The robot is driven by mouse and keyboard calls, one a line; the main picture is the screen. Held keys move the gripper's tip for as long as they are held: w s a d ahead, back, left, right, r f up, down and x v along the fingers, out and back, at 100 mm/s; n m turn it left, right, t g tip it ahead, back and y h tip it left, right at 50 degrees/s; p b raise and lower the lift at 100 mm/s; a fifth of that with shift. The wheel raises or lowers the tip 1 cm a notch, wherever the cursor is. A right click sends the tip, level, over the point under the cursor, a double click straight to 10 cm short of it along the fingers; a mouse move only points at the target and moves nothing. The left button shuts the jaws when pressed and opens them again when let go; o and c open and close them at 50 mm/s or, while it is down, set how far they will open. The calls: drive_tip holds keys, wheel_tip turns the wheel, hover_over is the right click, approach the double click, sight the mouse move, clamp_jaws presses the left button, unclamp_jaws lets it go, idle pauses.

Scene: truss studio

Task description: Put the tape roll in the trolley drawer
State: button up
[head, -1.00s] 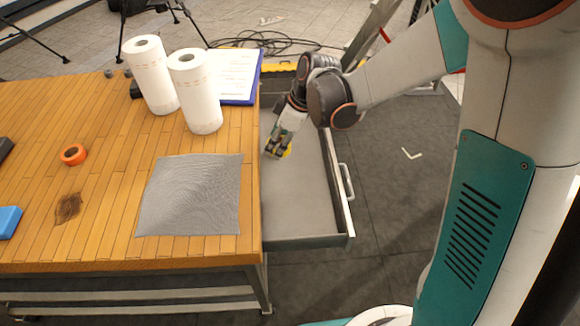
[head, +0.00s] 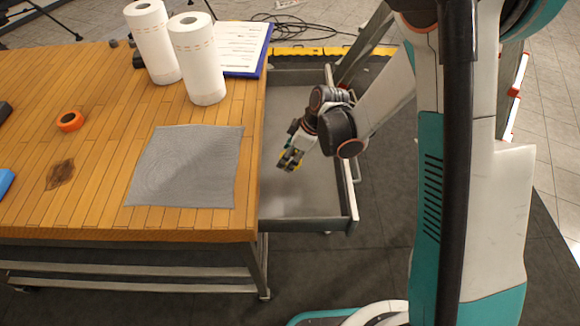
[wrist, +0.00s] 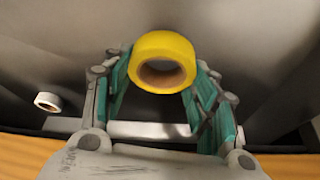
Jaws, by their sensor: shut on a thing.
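A yellow tape roll (wrist: 163,62) is held between the fingers of my gripper (wrist: 160,75), its hole facing the wrist camera. In the head view the gripper (head: 289,160) points downward over the open trolley drawer (head: 300,205), with yellow just showing at its fingertips. The grey drawer extends from the right side of the wooden-topped trolley (head: 100,215). I cannot tell whether the roll touches the drawer floor.
An orange tape roll (head: 70,121), two paper towel rolls (head: 197,60), a grey cloth (head: 185,165) and a clipboard (head: 240,48) lie or stand on the top. The near drawer floor looks clear.

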drive_tip(key=shift+f+b, duration=0.8)
drive_tip(key=shift+f, duration=1.4)
drive_tip(key=shift+f, duration=0.15)
drive_tip(key=o, duration=1.1)
drive_tip(key=shift+c, duration=0.2)
